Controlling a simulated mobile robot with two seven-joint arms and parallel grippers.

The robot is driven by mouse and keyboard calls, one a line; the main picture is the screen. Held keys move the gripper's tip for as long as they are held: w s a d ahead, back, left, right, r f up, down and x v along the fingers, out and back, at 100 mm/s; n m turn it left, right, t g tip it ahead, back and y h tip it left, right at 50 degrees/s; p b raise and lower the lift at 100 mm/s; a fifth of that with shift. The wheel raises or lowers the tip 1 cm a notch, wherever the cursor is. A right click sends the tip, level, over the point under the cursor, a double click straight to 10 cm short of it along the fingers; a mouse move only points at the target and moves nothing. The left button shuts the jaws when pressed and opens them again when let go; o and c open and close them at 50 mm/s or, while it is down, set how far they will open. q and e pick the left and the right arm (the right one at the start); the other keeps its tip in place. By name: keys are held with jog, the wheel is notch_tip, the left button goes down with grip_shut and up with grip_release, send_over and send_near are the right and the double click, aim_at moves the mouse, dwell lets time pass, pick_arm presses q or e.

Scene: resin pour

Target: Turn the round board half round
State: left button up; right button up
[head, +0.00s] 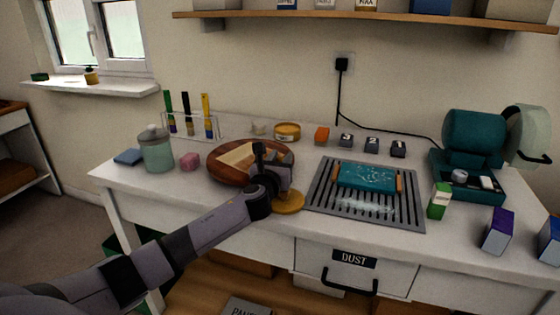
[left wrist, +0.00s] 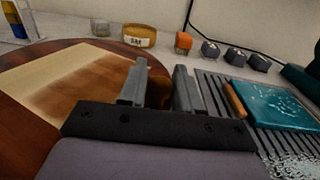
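The round board (head: 216,174) is a dark red-brown wooden disc on the white bench, left of the slatted rack. A pale rectangular wood panel (head: 236,157) with a brown-stained part lies on it. In the left wrist view the board (left wrist: 28,135) and the panel (left wrist: 55,78) fill the left side. My left gripper (head: 268,153) is over the board's right side and hides part of it. Its fingers (left wrist: 160,88) stand apart, with dark brown wood showing between them. I cannot tell whether they touch the board. My right gripper is out of view.
A tan disc (head: 289,203) lies close by the gripper at the bench's front. The grey rack (head: 322,190) with a teal board (head: 368,177) stands right. A jar (head: 157,152), a pink cube (head: 190,162) and a yellow tin (head: 287,131) surround the round board.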

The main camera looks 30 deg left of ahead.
pick_arm(q)
jog(key=shift+o, duration=0.9)
jog(key=shift+r, duration=0.45)
jog(key=shift+f, duration=0.2)
jog(key=shift+s, duration=0.15)
jog(key=shift+p+v, duration=0.35)
jog(key=shift+v, duration=3.15)
jog(key=shift+r, duration=0.1)
jog(key=shift+o, duration=0.2)
